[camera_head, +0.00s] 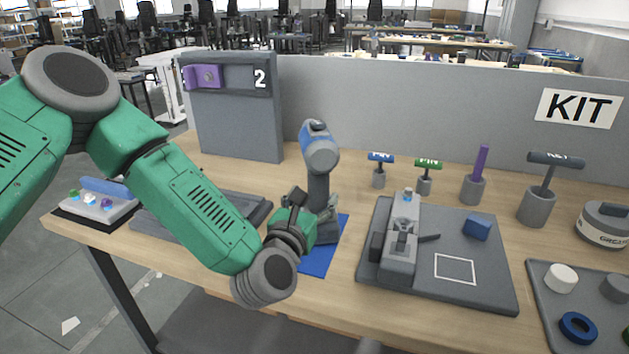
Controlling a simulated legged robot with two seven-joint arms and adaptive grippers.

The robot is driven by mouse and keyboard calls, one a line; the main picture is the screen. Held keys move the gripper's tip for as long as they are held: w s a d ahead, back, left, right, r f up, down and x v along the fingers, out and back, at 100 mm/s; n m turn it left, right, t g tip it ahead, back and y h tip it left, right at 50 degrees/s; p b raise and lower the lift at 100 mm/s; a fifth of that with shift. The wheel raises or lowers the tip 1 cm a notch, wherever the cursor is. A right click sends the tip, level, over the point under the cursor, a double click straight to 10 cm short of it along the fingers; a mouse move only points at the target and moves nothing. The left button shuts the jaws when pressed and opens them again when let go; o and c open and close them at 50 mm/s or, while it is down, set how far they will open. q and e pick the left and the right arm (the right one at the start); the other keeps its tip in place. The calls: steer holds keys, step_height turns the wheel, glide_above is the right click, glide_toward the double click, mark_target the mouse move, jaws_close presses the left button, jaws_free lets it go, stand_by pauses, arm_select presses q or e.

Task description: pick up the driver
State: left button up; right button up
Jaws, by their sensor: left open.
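The driver (319,150) is a blue and grey power tool with a dark grey handle. It stands upright on a blue mat (318,262) near the middle of the table. My left arm comes in from the left, and my left gripper (314,207) is open at the lower part of the driver's handle. The gripper's wrist covers part of the mat. I cannot tell whether the fingers touch the handle. My right gripper is not in view.
Right of the mat, a grey board (480,287) carries a clamp-like fixture (402,245) and a blue block (477,229). Several T-handled tools and a purple rod (481,163) stand behind it. A grey panel (237,125) rises at the back left. A parts tray (545,305) lies at the right.

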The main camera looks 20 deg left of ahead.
mark_target(316, 170)
arm_select(q)
steer(key=a, duration=0.3)
steer(key=shift+s+f, duration=0.1)
steer(key=shift+f, duration=0.1)
jaws_close()
steer(key=shift+d, duration=0.65)
steer(key=shift+d+r, duration=0.1)
steer(key=shift+d, duration=0.4)
steer(key=shift+a+r, duration=0.1)
steer(key=shift+a, duration=0.65)
steer(key=r, duration=0.5)
steer(key=d+r, duration=0.1)
steer(key=r, duration=0.2)
steer(key=shift+r+p, duration=0.25)
steer(key=shift+p, duration=0.1)
steer(key=shift+a+r, duration=0.6)
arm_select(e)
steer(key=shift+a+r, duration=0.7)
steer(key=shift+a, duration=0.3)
